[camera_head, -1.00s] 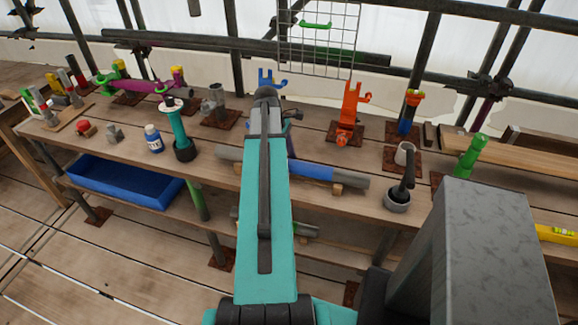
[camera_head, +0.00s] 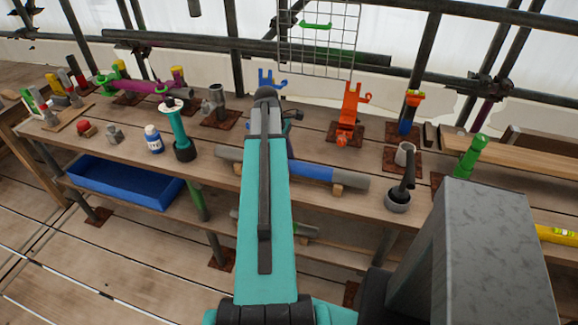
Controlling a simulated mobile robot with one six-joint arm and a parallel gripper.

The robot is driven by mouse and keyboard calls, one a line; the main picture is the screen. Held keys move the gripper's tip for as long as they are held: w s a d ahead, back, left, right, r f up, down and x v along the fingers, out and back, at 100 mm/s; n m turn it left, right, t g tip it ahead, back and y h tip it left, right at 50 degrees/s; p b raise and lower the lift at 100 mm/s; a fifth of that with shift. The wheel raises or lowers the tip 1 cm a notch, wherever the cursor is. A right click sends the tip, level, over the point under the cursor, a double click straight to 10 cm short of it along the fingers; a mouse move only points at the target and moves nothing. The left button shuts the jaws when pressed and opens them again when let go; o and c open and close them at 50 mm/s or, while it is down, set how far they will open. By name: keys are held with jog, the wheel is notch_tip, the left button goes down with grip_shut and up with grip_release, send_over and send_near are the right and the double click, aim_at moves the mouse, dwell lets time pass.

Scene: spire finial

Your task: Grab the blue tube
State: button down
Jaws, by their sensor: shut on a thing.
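A long grey tube with a blue section (camera_head: 312,172) lies across the front of the wooden workbench, its right end resting on a small wooden block (camera_head: 337,190). Its middle passes behind my teal arm and is hidden there; its grey left end shows at the left of the arm. My gripper's fingers are hidden behind my own arm link, so I cannot see whether they touch the tube. Small dark parts show just right of the arm's top end, too small to tell apart.
A blue tray (camera_head: 124,183) sits low at left. A teal spool on a stand (camera_head: 179,130), a white-and-blue bottle (camera_head: 153,139), an orange bracket (camera_head: 347,112) and a grey cup with a dark handle (camera_head: 398,199) stand near the tube. A wire grid (camera_head: 318,38) hangs behind.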

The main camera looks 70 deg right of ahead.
jog(key=shift+r, duration=0.25)
notch_tip(320, 180, up, 10)
jog(key=b, duration=0.2)
jog(key=shift+f, duration=0.2)
dwell(0.6)
jog(key=shift+w, duration=0.1)
dwell(0.5)
